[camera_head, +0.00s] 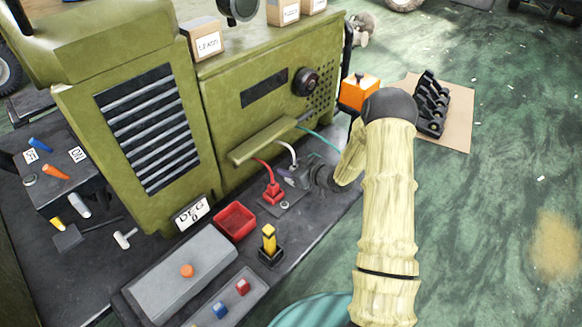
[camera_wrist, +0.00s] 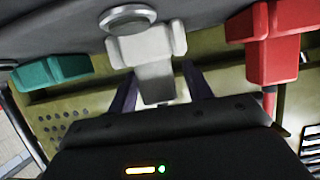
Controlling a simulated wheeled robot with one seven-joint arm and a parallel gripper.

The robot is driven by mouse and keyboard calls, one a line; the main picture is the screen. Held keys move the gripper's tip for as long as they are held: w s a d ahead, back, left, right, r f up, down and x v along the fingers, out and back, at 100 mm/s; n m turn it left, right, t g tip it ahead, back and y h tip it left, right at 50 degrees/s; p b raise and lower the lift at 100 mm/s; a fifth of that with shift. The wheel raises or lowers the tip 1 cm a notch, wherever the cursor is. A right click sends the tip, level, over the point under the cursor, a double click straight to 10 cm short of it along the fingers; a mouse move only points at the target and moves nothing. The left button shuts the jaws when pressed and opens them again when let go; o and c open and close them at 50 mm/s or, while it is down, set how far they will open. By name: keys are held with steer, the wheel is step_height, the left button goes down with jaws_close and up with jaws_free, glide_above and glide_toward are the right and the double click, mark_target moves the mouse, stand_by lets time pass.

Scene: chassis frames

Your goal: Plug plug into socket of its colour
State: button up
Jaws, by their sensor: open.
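In the wrist view my gripper (camera_wrist: 160,72) is open, with one dark finger on each side of the white plug (camera_wrist: 155,48). I cannot tell whether the fingers touch it. A grey round ring (camera_wrist: 127,17) shows beside the white plug's far end. The red plug (camera_wrist: 275,45) is at the right and the teal plug (camera_wrist: 52,72) at the left. In the head view the red plug (camera_head: 273,192) stands upright on a dark plate, with its red cable rising to the machine. The white cable (camera_head: 290,151) runs down to my gripper (camera_head: 294,181). My arm hides the teal plug there.
The green machine (camera_head: 120,60) stands behind the plugs, its ledge (camera_head: 262,142) above them. An orange box (camera_head: 359,92) is at the right.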

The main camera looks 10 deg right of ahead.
steer(key=shift+s+d+r, duration=0.2)
steer(key=shift+s+d, duration=0.05)
steer(key=shift+s, duration=0.05)
steer(key=b+v, duration=0.1)
steer(key=v, duration=1)
steer(key=shift+r, duration=0.15)
